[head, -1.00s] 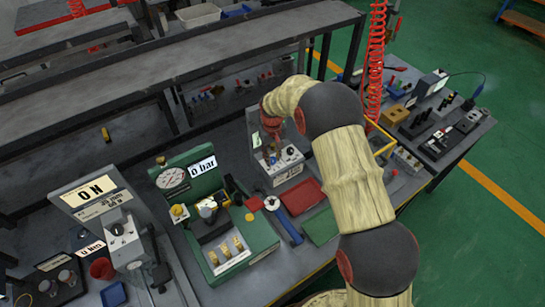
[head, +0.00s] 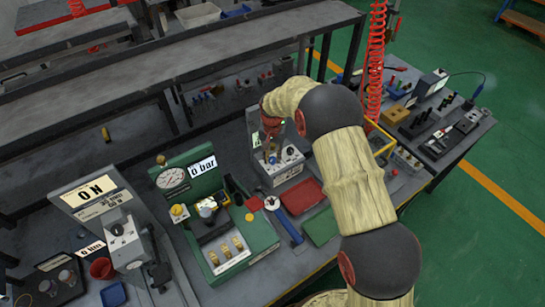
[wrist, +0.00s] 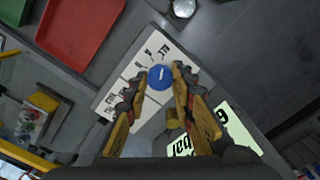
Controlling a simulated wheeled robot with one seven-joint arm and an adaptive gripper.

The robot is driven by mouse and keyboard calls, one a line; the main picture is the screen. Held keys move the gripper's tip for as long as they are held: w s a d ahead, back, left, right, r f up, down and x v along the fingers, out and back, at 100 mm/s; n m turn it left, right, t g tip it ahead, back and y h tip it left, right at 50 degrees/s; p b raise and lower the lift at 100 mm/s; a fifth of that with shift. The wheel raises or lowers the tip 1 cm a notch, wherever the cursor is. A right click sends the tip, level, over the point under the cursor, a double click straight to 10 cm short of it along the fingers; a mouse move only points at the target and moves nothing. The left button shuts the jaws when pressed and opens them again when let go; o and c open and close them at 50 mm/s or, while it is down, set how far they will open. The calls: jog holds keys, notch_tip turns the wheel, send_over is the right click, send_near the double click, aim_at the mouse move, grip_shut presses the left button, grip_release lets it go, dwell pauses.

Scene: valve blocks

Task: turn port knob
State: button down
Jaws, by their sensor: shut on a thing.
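The port knob is a round blue knob (wrist: 160,77) with a white pointer line, on a pale panel with dark marks in the wrist view. My gripper (wrist: 160,76) has its two yellow and dark fingers on either side of the knob, shut on it. In the head view my gripper (head: 272,138) reaches down to the small grey-white valve unit (head: 287,171) in the middle of the bench. The fingertips and knob are small there and hard to make out. A lit display (wrist: 240,130) on the unit is partly hidden by my gripper in the wrist view.
A red tray (head: 302,196) lies just in front of the unit, and shows in the wrist view (wrist: 78,30). A green gauge block (head: 255,238) stands to the left. A red coiled hose (head: 375,65) hangs behind my arm. Small fixtures crowd the bench's right end.

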aim_at(272, 159)
jog(key=shift+w+r, duration=0.1)
dwell(0.3)
jog(key=c, duration=1.5)
grip_release()
notch_tip(272, 159, up, 12)
